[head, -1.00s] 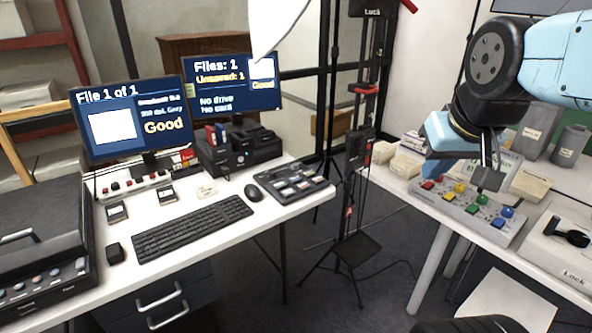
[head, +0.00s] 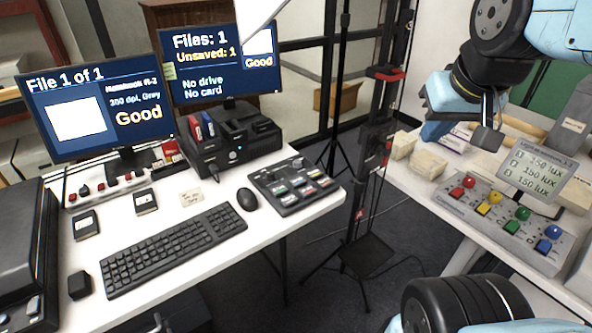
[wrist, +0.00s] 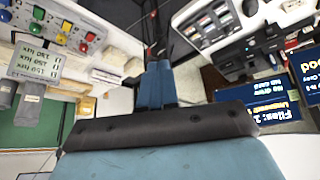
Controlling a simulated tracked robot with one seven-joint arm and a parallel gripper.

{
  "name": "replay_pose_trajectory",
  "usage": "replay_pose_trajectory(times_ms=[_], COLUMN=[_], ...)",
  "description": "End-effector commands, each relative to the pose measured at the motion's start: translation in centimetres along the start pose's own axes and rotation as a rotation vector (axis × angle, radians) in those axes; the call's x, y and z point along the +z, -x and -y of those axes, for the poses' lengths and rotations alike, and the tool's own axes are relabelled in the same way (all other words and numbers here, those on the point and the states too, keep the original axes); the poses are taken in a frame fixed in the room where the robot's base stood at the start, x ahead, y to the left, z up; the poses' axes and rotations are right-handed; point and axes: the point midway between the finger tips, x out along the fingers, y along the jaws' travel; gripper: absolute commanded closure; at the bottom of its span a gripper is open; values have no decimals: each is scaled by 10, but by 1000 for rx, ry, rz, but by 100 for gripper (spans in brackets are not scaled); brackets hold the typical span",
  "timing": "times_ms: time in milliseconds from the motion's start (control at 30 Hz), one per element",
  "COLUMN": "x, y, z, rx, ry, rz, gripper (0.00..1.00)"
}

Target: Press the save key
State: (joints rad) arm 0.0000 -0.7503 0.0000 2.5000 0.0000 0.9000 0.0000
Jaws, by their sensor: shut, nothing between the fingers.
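A dark key panel (head: 297,186) with several coloured-label keys lies on the left desk, right of the mouse. Its labels are too small to read, so I cannot tell which is the save key. It also shows upside down in the wrist view (wrist: 208,22). The right monitor (head: 222,65) reads "Files: 1, Unsaved: 1, No drive, No card". The left monitor (head: 100,105) reads "File 1 of 1" and "Good". My gripper (head: 433,132) is shut and empty, above the right table and well apart from the key panel. Its blue fingers (wrist: 155,88) are together in the wrist view.
A keyboard (head: 175,248), mouse (head: 247,199) and black drive dock (head: 228,138) share the left desk. A light control box (head: 505,215) with coloured knobs sits on the right table. A black stand (head: 370,255) rises in the gap between the tables.

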Motion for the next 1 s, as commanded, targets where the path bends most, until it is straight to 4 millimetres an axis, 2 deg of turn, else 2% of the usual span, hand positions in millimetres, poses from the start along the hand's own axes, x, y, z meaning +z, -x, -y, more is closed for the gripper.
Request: replay_pose_trajectory(times_ms=[267,433,733,1000], x=[-5,-33,-112,-171], y=[-2,-21,-84,-154], z=[-1,-4,-4,22], rx=[6,46,122,123], ry=[11,83,345,621], rz=[-2,-26,-110,-194], gripper=[100,100,100,100])
